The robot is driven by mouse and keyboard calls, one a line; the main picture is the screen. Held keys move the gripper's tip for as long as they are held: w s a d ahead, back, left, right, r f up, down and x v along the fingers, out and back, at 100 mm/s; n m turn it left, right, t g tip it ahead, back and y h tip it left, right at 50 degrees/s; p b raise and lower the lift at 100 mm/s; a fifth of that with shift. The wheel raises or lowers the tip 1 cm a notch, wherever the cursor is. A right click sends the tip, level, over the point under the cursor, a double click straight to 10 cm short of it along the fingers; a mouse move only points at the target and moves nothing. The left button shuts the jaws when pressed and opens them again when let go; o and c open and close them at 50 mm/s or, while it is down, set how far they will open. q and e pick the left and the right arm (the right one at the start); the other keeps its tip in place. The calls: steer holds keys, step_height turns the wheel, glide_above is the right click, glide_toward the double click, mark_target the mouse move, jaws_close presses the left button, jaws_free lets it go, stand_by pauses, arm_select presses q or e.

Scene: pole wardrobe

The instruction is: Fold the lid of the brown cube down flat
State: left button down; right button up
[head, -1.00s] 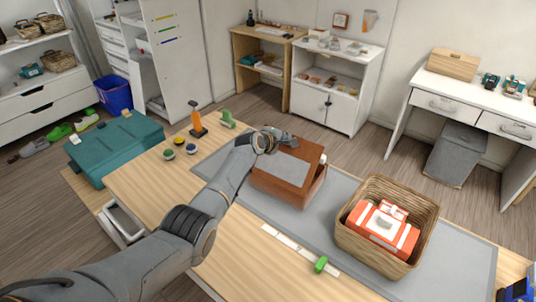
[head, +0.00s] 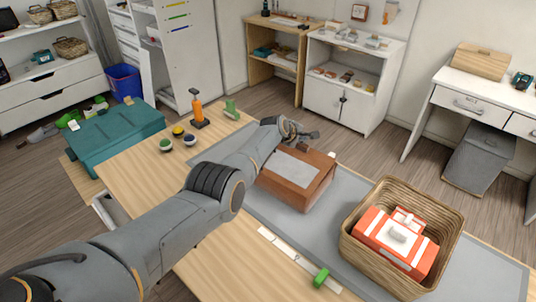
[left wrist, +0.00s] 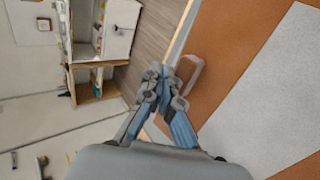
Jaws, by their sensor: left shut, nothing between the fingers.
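The brown cube (head: 319,193) stands on the grey mat on the table. Its lid (head: 292,163), brown with a grey panel, lies over the top and looks flat or nearly flat. The lid fills the right of the left wrist view (left wrist: 235,60), with a pale loop at its edge. My left gripper (head: 312,135) is shut and empty at the cube's far edge; its fingers (left wrist: 160,72) show beside the lid's edge. I cannot tell if they touch it. The cube's inside is hidden. My right gripper is not in view.
A wicker basket (head: 362,253) with an orange-and-white case (head: 385,243) stands right of the cube. A green clip (head: 321,277) sits on a white strip at the front. Small tubs (head: 166,144) and an orange tool (head: 198,108) stand at the table's far left.

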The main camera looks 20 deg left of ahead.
arm_select(q)
steer(key=shift+w+d+f+b, duration=0.1)
steer(key=shift+w+f+b, duration=0.1)
steer(key=shift+f+b, duration=0.25)
steer(key=shift+w+d+f+b, duration=0.15)
steer(key=shift+f+b, duration=0.1)
steer(key=shift+f, duration=0.35)
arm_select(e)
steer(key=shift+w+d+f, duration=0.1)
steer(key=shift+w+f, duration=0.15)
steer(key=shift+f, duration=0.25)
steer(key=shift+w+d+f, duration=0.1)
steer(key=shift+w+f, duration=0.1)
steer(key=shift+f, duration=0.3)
arm_select(q)
steer(key=shift+a, duration=0.15)
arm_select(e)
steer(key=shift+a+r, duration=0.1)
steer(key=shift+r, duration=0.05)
